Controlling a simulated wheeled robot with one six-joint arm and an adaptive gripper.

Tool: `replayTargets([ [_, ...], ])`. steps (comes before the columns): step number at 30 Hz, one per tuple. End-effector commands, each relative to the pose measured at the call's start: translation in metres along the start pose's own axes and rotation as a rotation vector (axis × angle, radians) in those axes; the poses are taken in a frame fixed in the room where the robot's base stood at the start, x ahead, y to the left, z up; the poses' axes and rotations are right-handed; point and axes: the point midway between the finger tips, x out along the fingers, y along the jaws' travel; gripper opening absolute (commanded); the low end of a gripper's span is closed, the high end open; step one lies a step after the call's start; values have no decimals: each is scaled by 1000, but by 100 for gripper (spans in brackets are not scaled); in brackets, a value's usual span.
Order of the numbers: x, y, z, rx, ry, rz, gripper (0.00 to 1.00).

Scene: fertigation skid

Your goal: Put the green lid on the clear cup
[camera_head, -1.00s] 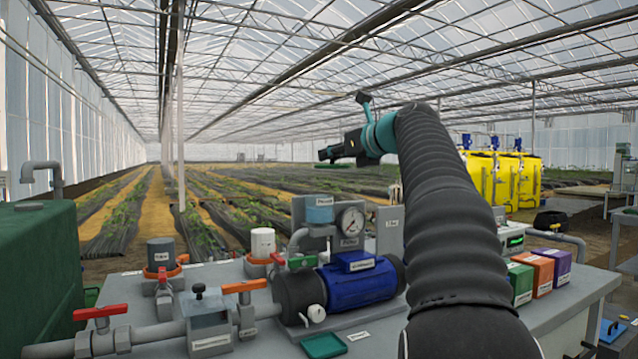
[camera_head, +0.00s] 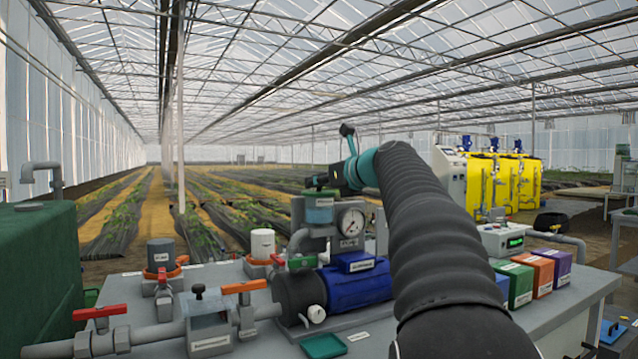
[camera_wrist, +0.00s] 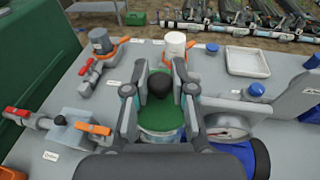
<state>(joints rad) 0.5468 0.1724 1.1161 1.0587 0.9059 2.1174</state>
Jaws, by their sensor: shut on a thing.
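The green lid (camera_wrist: 165,113) has a black knob and sits between the fingers of my gripper (camera_wrist: 160,82) in the wrist view. My gripper (camera_head: 322,184) is shut on the lid. The clear cup (camera_wrist: 160,137) shows its bluish wall just below the lid's near edge. In the head view, the cup (camera_head: 319,212) stands upright on the grey pipework, with my gripper directly above it. The lid is over the cup's mouth; I cannot tell whether it touches the rim. The far side of the cup is hidden.
A pressure gauge (camera_head: 351,222) stands close right of the cup. A blue pump (camera_head: 355,283) and orange-handled valves (camera_head: 244,286) are nearby. A white tray (camera_wrist: 248,61) lies beyond. Coloured boxes (camera_head: 535,272) stand at right. A green tray (camera_head: 324,346) lies in front.

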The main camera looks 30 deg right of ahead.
Motion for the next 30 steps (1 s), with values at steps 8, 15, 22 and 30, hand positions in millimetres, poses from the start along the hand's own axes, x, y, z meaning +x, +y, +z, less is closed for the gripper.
replayTargets([
  [8, 0, 0, -2, 0, 1, 0, 49],
  [15, 0, 0, -2, 0, 0, 0, 49],
  [22, -11, -1, 0, 0, 0, -1, 49],
  [30, -63, -1, 0, -1, 0, -4, 49],
])
